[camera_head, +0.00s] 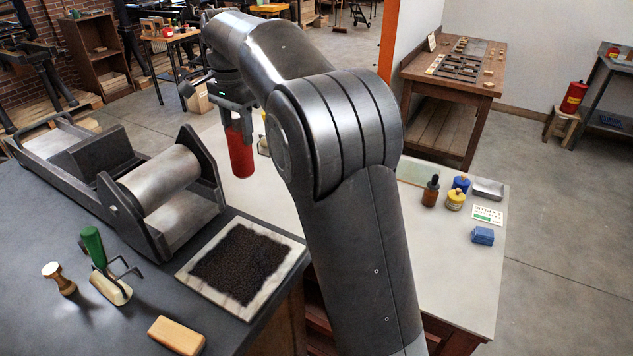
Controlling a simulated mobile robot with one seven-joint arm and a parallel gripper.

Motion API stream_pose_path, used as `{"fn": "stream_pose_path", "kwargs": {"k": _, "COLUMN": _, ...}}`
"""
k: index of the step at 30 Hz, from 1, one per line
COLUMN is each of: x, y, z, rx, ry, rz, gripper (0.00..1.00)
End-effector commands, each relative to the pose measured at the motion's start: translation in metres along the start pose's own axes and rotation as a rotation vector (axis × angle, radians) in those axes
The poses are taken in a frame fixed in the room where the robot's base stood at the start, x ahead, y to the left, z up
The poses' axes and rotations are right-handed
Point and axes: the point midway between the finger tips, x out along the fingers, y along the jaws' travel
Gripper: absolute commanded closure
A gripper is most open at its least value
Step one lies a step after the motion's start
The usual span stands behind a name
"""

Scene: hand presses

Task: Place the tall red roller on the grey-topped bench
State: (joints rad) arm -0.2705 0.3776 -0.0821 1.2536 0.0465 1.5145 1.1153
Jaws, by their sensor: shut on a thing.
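My gripper (236,112) is shut on the tall red roller (240,153), which hangs upright below it. The roller is held over the far left part of a pale grey-topped bench (465,265). I cannot tell whether its lower end touches the bench top. My arm crosses the middle of the view and hides much of the bench between the roller and the things at its right end.
A brown bottle (430,192), yellow-and-blue jars (456,199), a metal tray (488,188), a card (487,215) and a blue block (482,236) stand on the bench's right. The dark bench at left holds a press (160,185), inked slab (285,262) and green-handled roller (93,243).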

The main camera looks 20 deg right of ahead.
Motion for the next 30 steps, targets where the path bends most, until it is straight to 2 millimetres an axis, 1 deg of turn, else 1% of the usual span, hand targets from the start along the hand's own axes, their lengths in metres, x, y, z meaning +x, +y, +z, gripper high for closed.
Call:
{"fn": "stream_pose_path", "kwargs": {"k": 1, "x": 0.000, "y": 0.009, "z": -0.030, "rx": 0.070, "ry": 0.002, "rz": -0.001, "gripper": 1.00}}
{"fn": "stream_pose_path", "kwargs": {"k": 2, "x": -0.001, "y": 0.013, "z": -0.045, "rx": 0.109, "ry": 0.003, "rz": -0.002, "gripper": 1.00}}
{"fn": "stream_pose_path", "kwargs": {"k": 3, "x": -0.001, "y": 0.021, "z": -0.065, "rx": 0.158, "ry": 0.003, "rz": -0.001, "gripper": 1.00}}
{"fn": "stream_pose_path", "kwargs": {"k": 5, "x": -0.001, "y": 0.033, "z": -0.095, "rx": 0.235, "ry": 0.006, "rz": -0.003, "gripper": 1.00}}
{"fn": "stream_pose_path", "kwargs": {"k": 6, "x": -0.001, "y": 0.042, "z": -0.114, "rx": 0.282, "ry": 0.007, "rz": -0.002, "gripper": 1.00}}
{"fn": "stream_pose_path", "kwargs": {"k": 9, "x": -0.002, "y": 0.062, "z": -0.152, "rx": 0.386, "ry": 0.008, "rz": -0.002, "gripper": 1.00}}
{"fn": "stream_pose_path", "kwargs": {"k": 12, "x": -0.001, "y": 0.081, "z": -0.182, "rx": 0.470, "ry": 0.010, "rz": -0.002, "gripper": 1.00}}
{"fn": "stream_pose_path", "kwargs": {"k": 15, "x": -0.002, "y": 0.097, "z": -0.205, "rx": 0.535, "ry": 0.013, "rz": -0.004, "gripper": 1.00}}
{"fn": "stream_pose_path", "kwargs": {"k": 23, "x": -0.001, "y": 0.129, "z": -0.245, "rx": 0.651, "ry": 0.018, "rz": -0.001, "gripper": 1.00}}
{"fn": "stream_pose_path", "kwargs": {"k": 29, "x": 0.027, "y": 0.129, "z": -0.244, "rx": 0.649, "ry": 0.015, "rz": 0.000, "gripper": 1.00}}
{"fn": "stream_pose_path", "kwargs": {"k": 30, "x": 0.035, "y": 0.129, "z": -0.244, "rx": 0.649, "ry": 0.015, "rz": 0.002, "gripper": 1.00}}
